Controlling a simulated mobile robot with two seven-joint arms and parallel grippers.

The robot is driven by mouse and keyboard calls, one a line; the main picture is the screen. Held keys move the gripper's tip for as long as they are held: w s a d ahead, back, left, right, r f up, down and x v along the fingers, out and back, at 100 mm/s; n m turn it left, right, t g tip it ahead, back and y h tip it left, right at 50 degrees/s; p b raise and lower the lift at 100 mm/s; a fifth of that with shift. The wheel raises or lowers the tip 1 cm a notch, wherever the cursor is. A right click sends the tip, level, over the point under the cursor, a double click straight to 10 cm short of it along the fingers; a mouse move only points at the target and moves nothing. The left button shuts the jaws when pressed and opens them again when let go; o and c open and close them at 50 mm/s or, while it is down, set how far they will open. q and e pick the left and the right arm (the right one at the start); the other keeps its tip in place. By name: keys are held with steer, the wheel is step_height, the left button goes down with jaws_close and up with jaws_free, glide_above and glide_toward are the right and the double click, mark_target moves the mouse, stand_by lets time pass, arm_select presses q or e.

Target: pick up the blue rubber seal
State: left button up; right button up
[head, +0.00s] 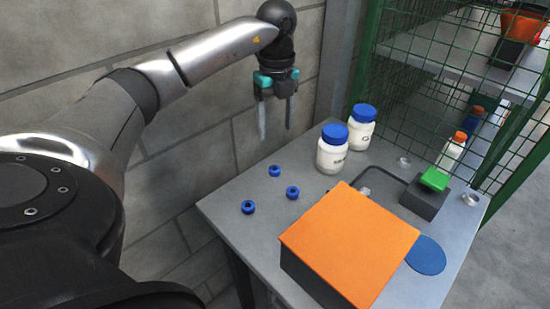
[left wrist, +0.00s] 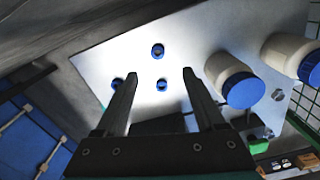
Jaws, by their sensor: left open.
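Three small blue rubber seals lie apart on the left part of the grey table (head: 228,203): a rear one (head: 275,171), a right one (head: 292,192) and a front-left one (head: 248,207). The left wrist view shows them as a far one (left wrist: 158,50), one between the fingers (left wrist: 162,84) and one partly behind the left finger (left wrist: 117,84). My left gripper (head: 275,132) is open and empty, fingers pointing down, well above the table's back-left edge. My right gripper is not in view.
Two white bottles with blue caps (head: 332,150) (head: 362,127) stand right of the seals. An orange-topped box (head: 350,240) is in front, beside a flat blue disc (head: 427,255). A dark box with a green top (head: 435,180) and a green mesh fence (head: 440,50) are at the right.

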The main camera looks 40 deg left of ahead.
arm_select(q)
steer(key=b, duration=0.2)
glide_above(275, 169)
steer(key=f, duration=0.6)
steer(key=shift+w+a, duration=0.1)
steer(key=shift+w, duration=0.2)
steer(key=shift+s+f+b, duration=0.1)
steer(key=shift+f+b, duration=0.3)
steer(key=shift+f, duration=0.45)
steer(key=f, duration=0.1)
steer(key=f+b, duration=0.1)
steer(key=f, duration=0.1)
steer(key=shift+s+f+b, duration=0.1)
steer(key=shift+s+b, duration=0.15)
steer(key=shift+b, duration=0.1)
steer(key=shift+f, duration=0.45)
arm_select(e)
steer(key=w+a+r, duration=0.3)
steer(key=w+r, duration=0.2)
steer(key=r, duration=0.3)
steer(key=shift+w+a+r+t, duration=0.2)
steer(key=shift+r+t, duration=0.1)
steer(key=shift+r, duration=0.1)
arm_select(q)
jaws_close()
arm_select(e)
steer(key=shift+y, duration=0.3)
